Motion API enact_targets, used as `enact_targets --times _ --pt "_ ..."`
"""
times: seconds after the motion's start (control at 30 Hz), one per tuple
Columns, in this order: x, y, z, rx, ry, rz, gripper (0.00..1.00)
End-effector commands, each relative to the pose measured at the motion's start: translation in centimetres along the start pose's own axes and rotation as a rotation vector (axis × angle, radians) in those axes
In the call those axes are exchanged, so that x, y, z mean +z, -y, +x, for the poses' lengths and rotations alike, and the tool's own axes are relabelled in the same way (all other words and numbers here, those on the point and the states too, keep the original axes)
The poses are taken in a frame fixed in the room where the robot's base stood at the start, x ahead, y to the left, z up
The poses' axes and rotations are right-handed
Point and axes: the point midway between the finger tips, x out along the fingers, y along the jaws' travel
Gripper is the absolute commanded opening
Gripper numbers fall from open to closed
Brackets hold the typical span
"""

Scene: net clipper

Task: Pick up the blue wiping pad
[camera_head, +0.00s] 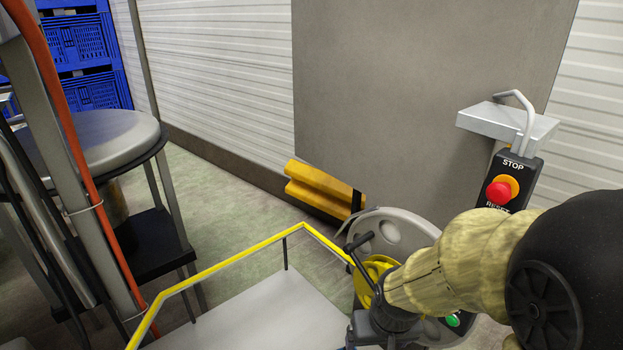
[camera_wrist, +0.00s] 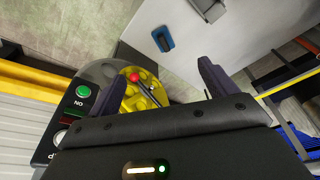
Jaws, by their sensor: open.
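The blue wiping pad (camera_wrist: 162,38) shows in the wrist view as a small blue block with a dark slot-like middle. It lies on a pale grey flat surface (camera_wrist: 190,55), beyond my fingertips and apart from them. My gripper (camera_wrist: 165,74) is open, with its two dark fingers spread wide and nothing held between them. In the head view my gripper (camera_head: 378,322) is a dark shape at the end of my arm, partly cut by the lower edge. I cannot make out the pad in the head view.
A yellow handrail (camera_head: 222,264) edges the pale surface. A control box with a red stop button (camera_head: 501,190) stands at right. A round grey panel with a yellow wheel (camera_head: 372,279) is close to my gripper. Blue crates (camera_head: 92,92) and a metal drum (camera_head: 105,140) stand at left.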

Motion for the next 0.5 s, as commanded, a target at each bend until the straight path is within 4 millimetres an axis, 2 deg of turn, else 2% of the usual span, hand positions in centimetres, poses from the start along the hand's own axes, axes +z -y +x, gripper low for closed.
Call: enact_targets --times 0.17,0.27,0.37,0.5 --pt "0.0 0.0 0.1 0.000 0.001 -0.001 0.85" --pt "-0.5 0.0 1.0 0.001 0.009 -0.011 0.85" --pt "-1.8 0.1 3.1 0.001 0.034 -0.035 0.85" --pt "-4.5 0.1 7.5 -0.001 0.092 -0.094 0.85"
